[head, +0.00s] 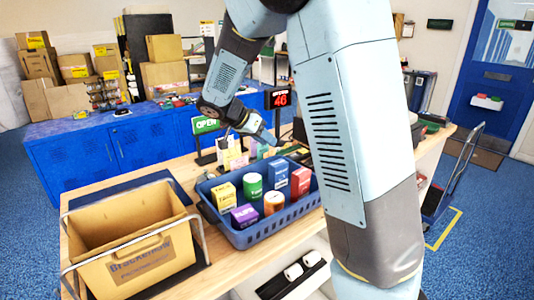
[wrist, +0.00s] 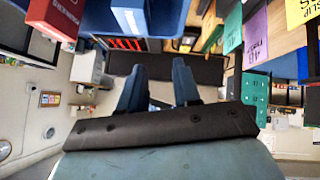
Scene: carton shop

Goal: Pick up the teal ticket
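In the wrist view, a teal ticket (wrist: 233,29) stands at the upper right, beside a purple ticket (wrist: 256,38) and a yellow ticket (wrist: 301,11). In the head view the tickets (head: 235,154) stand in a small group behind the blue basket; the teal one is too small there to make out surely. My gripper (wrist: 159,82) has its two dark blue fingers apart with nothing between them. In the head view my gripper (head: 264,136) hangs above the back of the bench, near the tickets and to their right, not touching them.
The blue basket (head: 259,236) of small boxes and cans stands in front of the tickets. An open carton (head: 133,251) is at left. An OPEN sign (head: 206,125) and a red number display (head: 280,98) stand close to my gripper.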

